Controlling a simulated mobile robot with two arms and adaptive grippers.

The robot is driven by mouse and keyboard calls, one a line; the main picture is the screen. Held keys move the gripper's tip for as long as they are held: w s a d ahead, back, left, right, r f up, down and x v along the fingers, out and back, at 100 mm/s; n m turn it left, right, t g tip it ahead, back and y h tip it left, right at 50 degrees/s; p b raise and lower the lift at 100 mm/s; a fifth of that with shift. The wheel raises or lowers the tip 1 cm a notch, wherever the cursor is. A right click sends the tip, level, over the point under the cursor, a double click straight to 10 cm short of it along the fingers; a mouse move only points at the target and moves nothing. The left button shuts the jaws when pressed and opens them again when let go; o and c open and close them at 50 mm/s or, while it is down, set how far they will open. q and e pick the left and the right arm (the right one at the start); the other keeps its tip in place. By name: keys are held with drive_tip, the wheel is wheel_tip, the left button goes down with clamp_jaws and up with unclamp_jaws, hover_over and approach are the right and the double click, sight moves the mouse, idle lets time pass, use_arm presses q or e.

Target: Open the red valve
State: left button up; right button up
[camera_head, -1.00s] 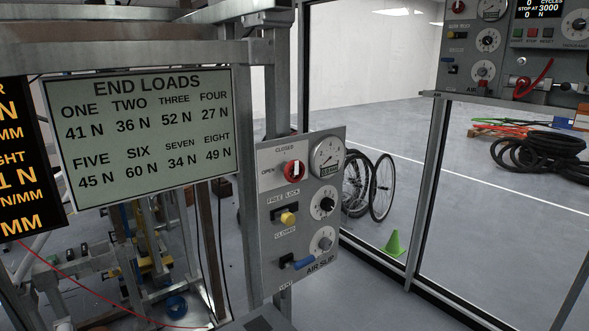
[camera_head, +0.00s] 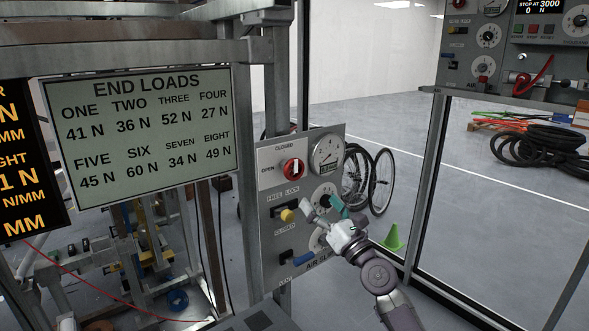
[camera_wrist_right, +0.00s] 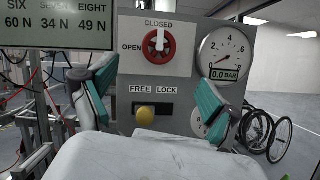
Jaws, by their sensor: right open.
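The red valve (camera_head: 293,169) is a round red knob with a white handle bar on a grey control panel (camera_head: 268,232). In the right wrist view the red valve (camera_wrist_right: 158,44) shows at top centre, its white bar pointing up to the "CLOSED" label, with "OPEN" to its left. My right gripper (camera_head: 322,206) is in front of the panel, below and right of the valve. Its teal-padded fingers (camera_wrist_right: 158,95) are spread apart with nothing between them, and the valve lies beyond them. My left gripper is not in view.
Beside the valve is a pressure gauge (camera_head: 327,155) reading 0.0 bar. Below are a yellow knob (camera_head: 288,216), labelled FREE and LOCK, and a blue lever (camera_head: 303,258). A metal frame post (camera_head: 248,200) stands left of the panel. A green cone (camera_head: 392,238) and wheels stand behind.

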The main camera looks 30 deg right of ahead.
sight(296, 172)
drive_tip(key=x, duration=1.2)
drive_tip(key=shift+w, duration=0.2)
